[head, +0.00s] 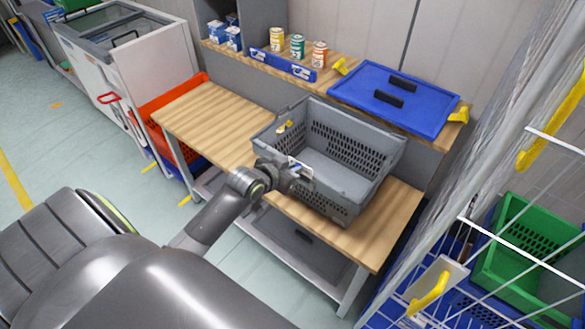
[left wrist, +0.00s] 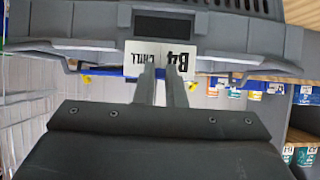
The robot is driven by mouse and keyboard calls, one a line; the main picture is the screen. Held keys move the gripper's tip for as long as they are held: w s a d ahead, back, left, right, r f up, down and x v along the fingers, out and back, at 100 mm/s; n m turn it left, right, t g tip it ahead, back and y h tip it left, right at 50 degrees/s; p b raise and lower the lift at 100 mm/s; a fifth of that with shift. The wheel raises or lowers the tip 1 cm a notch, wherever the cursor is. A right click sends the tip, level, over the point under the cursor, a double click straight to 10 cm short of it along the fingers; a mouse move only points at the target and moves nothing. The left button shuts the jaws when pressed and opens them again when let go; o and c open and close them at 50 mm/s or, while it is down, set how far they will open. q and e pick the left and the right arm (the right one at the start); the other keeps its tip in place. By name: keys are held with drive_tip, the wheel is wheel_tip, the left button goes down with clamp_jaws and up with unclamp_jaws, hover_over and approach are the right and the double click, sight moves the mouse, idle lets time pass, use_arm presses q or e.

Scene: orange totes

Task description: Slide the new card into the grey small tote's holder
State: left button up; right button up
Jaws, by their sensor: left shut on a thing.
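The grey small tote (head: 340,190) stands on the wooden bench, its near side facing my left arm. My left gripper (head: 288,172) is at that near wall, shut on a white card (head: 301,170). In the left wrist view the card (left wrist: 138,58) shows dark, upside-down print, and the fingers (left wrist: 163,80) cover part of it. The card lies in front of the grey tote's wall (left wrist: 222,32), below a dark rectangular patch (left wrist: 165,24). I cannot make out the holder clearly, nor tell whether the card touches it. My right gripper is not in view.
A blue lid (head: 395,98) lies on the back shelf, with several cans (head: 298,46) to its left. An orange tote (head: 172,118) stands left of the bench (head: 215,118). A wire rack with a green crate (head: 525,240) stands at right. The bench is clear left of the grey tote.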

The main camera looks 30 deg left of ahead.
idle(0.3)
use_arm(q)
drive_tip(key=shift+f, duration=0.45)
drive_tip(key=shift+f+b, duration=0.85)
drive_tip(key=shift+f, duration=0.5)
drive_tip(key=o, duration=0.7)
drive_tip(key=shift+o, duration=0.2)
drive_tip(key=b+v, duration=0.1)
drive_tip(key=v, duration=1.6)
drive_tip(key=shift+s, duration=0.15)
